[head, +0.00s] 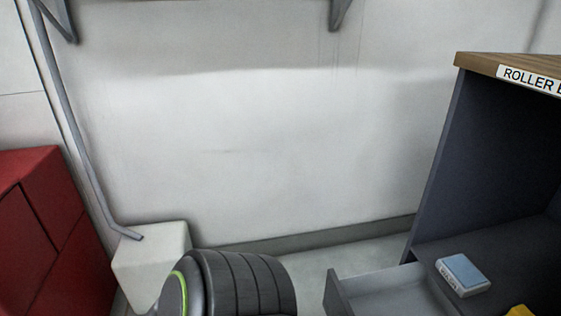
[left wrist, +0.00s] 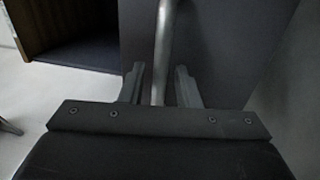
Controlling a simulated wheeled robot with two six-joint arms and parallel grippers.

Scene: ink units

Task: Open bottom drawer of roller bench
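The roller bench (head: 433,170) stands at the right of the head view, with a wooden top and a cut-off label (head: 530,79) starting "ROLLER". Below its open shelf, a grey drawer (head: 390,290) stands out from the body, partly cut off by the lower edge. I cannot tell if it is the bottom one. In the left wrist view, a pale bar handle (left wrist: 163,45) on a dark panel (left wrist: 215,50) runs between the fingers of my left gripper (left wrist: 160,72). The fingers are apart, with gaps beside the bar. My right gripper is not in view.
A blue and white box (head: 463,272) lies on the bench shelf, with a yellow thing (head: 520,311) near it. A red cabinet (head: 60,225) and a white block (head: 150,262) stand at the left. Bare floor (head: 325,257) shows along the wall.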

